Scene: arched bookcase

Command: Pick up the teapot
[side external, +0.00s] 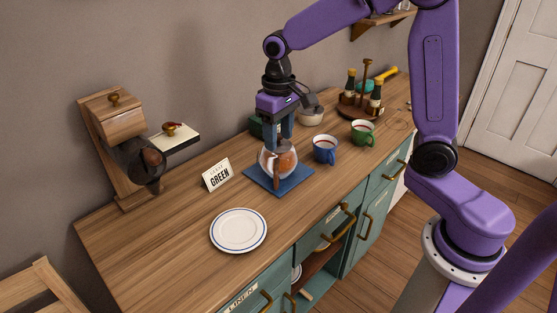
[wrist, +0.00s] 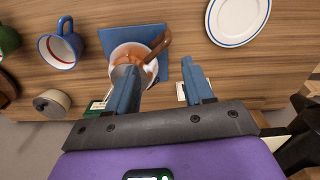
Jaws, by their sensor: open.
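The teapot (side external: 268,159) is a round glass pot with orange-brown tea and a wooden handle. It stands upright on a blue square mat (side external: 262,180) on the wooden counter. In the wrist view the teapot (wrist: 120,54) sits at the upper middle, its handle (wrist: 158,45) pointing up and right, on the blue mat (wrist: 140,34). My gripper (side external: 279,138) points down at the teapot, open, its fingers partly covering the pot. In the wrist view my gripper (wrist: 159,66) has one finger over the pot's lower edge and the other right of the handle. Contact cannot be told.
A blue mug (side external: 325,151) and a green mug (side external: 362,134) stand right of the teapot. A lidded pot (side external: 311,117) and bottle rack (side external: 362,106) stand behind.

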